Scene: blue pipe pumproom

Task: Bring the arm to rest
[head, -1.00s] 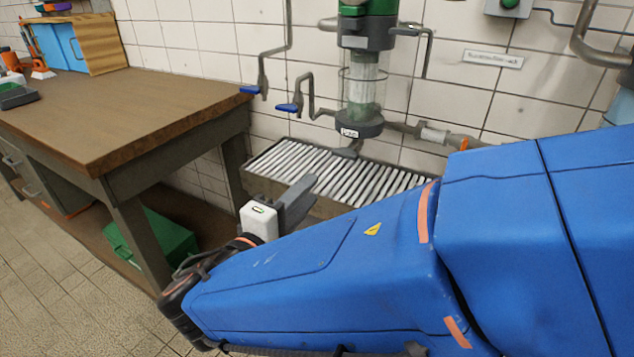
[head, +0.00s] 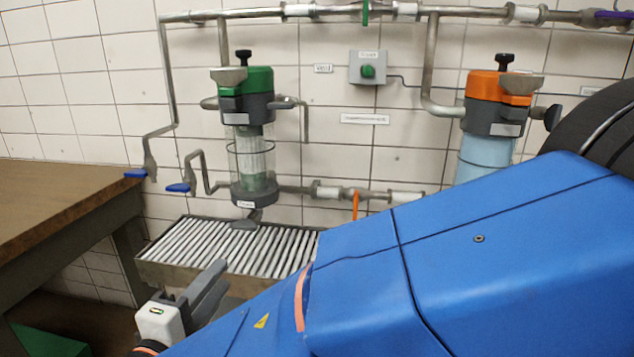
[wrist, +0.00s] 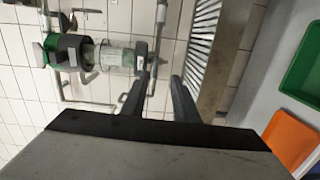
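My arm is blue and runs across the lower right of the head view. My gripper (head: 217,277) is at its far end, at the lower left, in front of the slatted drain grate. In the wrist view my gripper (wrist: 158,88) shows two dark fingers with a clear gap between them. It is open, with nothing between the fingers. The green-topped filter housing (head: 250,135) on the wall also shows sideways in the wrist view (wrist: 92,52), beyond the fingers and apart from them.
The slatted grate (head: 215,245) lies below the filter. A wooden bench (head: 60,200) stands at left. An orange-topped filter (head: 497,100), blue-handled valves (head: 178,187) and a green-button box (head: 367,68) are on the wall. The wrist view shows a green tray (wrist: 303,70) and an orange object (wrist: 290,138).

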